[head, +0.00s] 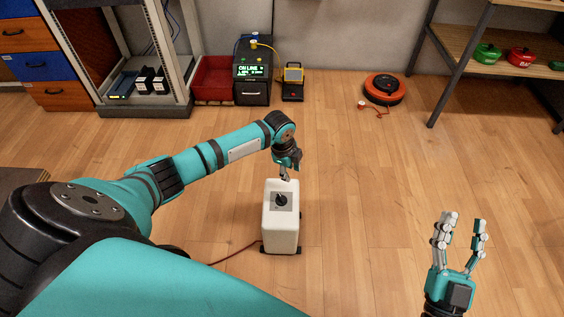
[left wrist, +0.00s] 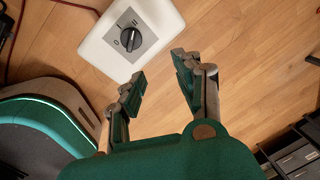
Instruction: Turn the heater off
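The heater (head: 281,226) is a white upright box standing on the wooden floor in the middle of the head view. On its top is a black rotary knob (head: 282,199) on a grey plate; in the left wrist view the knob (left wrist: 130,39) shows with marks O, I and II around it. My left gripper (head: 286,174) is just behind the heater's top in the head view. In the left wrist view its fingers (left wrist: 160,88) are apart with nothing between them, beside the knob and not touching it. My right gripper (head: 462,222) is open and empty at the lower right.
A red cord (head: 235,253) runs from the heater along the floor to the left. At the back stand a red bin (head: 214,79), a black unit with a lit display (head: 252,80), a yellow device (head: 293,79) and an orange round reel (head: 385,89). The floor right of the heater is clear.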

